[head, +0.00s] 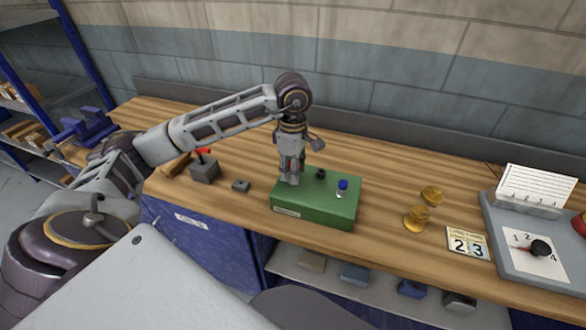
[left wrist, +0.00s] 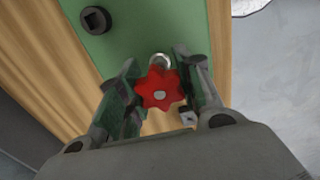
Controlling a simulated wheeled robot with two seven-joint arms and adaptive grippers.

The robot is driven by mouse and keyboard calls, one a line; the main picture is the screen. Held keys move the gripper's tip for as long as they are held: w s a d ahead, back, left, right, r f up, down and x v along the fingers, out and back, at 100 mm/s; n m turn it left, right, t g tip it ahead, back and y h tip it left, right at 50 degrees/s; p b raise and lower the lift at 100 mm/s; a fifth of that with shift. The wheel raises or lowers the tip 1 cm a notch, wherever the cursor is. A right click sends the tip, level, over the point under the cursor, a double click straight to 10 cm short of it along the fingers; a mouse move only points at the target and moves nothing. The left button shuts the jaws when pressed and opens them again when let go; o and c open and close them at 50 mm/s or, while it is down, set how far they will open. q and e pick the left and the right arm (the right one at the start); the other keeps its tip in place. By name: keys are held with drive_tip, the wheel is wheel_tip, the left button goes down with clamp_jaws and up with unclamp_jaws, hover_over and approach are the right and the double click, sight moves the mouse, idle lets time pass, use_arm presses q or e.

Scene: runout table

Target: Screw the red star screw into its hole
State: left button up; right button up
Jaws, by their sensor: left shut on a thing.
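The red star screw (left wrist: 160,88) shows in the left wrist view as a red star-shaped head with a grey centre. My left gripper (head: 291,180) points down over the left part of the green block (head: 312,214); in the left wrist view (left wrist: 158,95) its fingers are shut on the red head from both sides. A round silver part (left wrist: 160,61) shows just beyond the head, over the block; I cannot tell whether it is the shank or a hole rim. The hole and the screw's depth are hidden.
A blue-topped screw (head: 342,187) and a black square socket (head: 320,173) are on the block. A grey box with a red lever (head: 204,169) and a small grey piece (head: 241,186) lie left. Yellow knobs (head: 417,217) stand right. Bare wood lies between block and knobs.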

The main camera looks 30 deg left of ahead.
use_arm(q)
drive_tip(key=shift+f+b, duration=0.5)
drive_tip(key=shift+f, duration=0.05)
drive_tip(key=shift+f, duration=0.15)
drive_tip(key=shift+f+m+b, duration=0.15)
drive_tip(key=shift+m+b, duration=0.9)
drive_tip(key=shift+m, duration=0.15)
drive_tip(key=shift+m+b, duration=0.5)
drive_tip(key=shift+m, duration=0.3)
drive_tip(key=shift+m, duration=0.3)
